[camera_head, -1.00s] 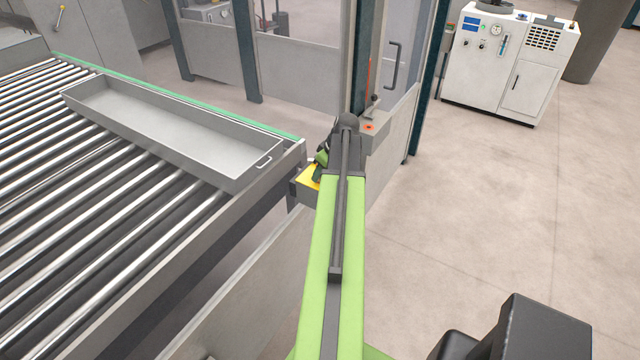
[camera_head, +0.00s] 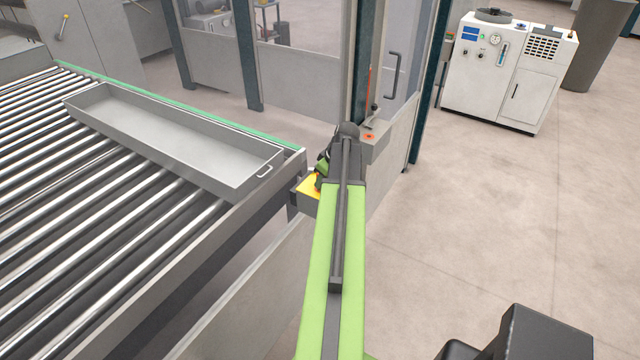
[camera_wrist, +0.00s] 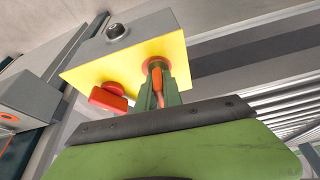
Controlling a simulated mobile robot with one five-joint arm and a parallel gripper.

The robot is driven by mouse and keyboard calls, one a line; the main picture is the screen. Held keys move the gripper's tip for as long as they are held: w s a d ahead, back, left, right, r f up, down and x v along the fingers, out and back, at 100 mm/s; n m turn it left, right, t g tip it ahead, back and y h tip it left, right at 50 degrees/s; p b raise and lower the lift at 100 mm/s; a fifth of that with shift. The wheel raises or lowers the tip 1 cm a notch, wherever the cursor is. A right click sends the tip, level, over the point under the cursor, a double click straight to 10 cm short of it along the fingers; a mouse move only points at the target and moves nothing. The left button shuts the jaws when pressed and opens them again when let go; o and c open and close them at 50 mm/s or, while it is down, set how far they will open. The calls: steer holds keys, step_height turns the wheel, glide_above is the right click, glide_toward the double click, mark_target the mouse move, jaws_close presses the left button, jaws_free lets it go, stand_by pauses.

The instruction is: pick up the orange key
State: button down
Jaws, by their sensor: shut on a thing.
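The orange key (camera_wrist: 157,82) shows in the wrist view as a slim orange piece between the green fingers of my gripper (camera_wrist: 158,92). My gripper is shut on it. The key's far end lies in front of a round red-orange ring (camera_wrist: 155,64) on the yellow face of a box (camera_wrist: 120,64). I cannot tell whether the key still sits in that ring. In the head view the yellow-faced box (camera_head: 308,187) is at the end of the roller table, and my arm hides the key and most of my gripper.
A red knob (camera_wrist: 108,97) sticks out of the box beside my fingers. A grey post-mounted box (camera_head: 374,145) with an orange-red button stands close by my arm. A shallow metal tray (camera_head: 215,182) lies on the rollers. The floor at the right is open.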

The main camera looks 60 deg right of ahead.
steer(key=r+p, duration=0.4)
steer(key=r, duration=0.1)
steer(key=shift+s+d+p, duration=0.15)
steer(key=shift+d+p, duration=0.05)
steer(key=shift+p, duration=0.15)
steer(key=s+d+r+p, duration=0.5)
steer(key=s+d, duration=0.2)
steer(key=s, duration=0.1)
steer(key=shift+d+r+p, duration=0.35)
steer(key=shift+d+r, duration=0.05)
